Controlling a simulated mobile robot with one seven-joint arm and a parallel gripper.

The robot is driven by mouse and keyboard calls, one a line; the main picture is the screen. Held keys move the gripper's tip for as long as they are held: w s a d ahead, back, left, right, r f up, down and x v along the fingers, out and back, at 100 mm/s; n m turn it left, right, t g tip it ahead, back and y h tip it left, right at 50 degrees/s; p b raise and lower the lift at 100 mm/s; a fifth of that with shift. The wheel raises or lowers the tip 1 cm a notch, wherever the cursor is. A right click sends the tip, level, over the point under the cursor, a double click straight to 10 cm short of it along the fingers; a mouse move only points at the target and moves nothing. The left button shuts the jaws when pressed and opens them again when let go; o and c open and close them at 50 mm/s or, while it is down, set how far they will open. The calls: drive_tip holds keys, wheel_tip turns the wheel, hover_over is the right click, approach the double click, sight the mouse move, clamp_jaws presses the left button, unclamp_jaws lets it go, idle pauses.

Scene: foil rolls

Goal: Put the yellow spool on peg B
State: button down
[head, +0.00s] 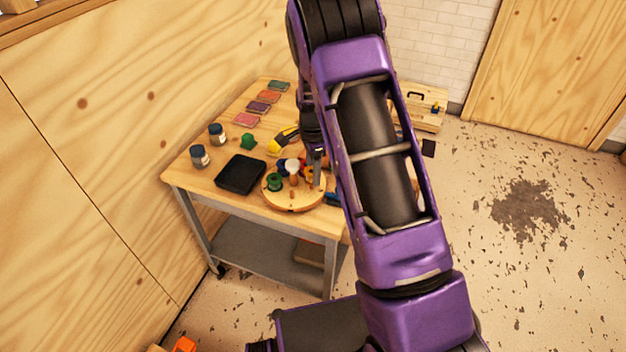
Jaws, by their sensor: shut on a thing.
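A round wooden board (294,200) with upright pegs lies near the front right of the table. A green spool (274,182) sits at its left side, and a pale wooden peg or spool (293,176) stands near the middle. A dark blue and white piece (284,165) is behind them. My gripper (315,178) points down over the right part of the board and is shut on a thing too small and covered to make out. I cannot pick out the yellow spool for sure, nor read which peg is B. My arm hides the board's right surroundings.
A black tray (240,175) lies left of the board. Two dark jars (200,156), a green piece (248,142), a yellow tool (285,139) and several coloured pads (258,107) are on the wooden table (190,179). A wooden box (424,119) stands behind.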

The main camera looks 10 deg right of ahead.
drive_tip(key=shift+f, duration=1.65)
drive_tip(key=shift+f+b, duration=0.2)
drive_tip(key=shift+b, duration=0.1)
drive_tip(key=c, duration=0.6)
unclamp_jaws()
drive_tip(key=shift+r, duration=0.1)
wheel_tip(320, 180, up, 12)
drive_tip(key=shift+r+p, duration=0.15)
drive_tip(key=shift+p, duration=0.6)
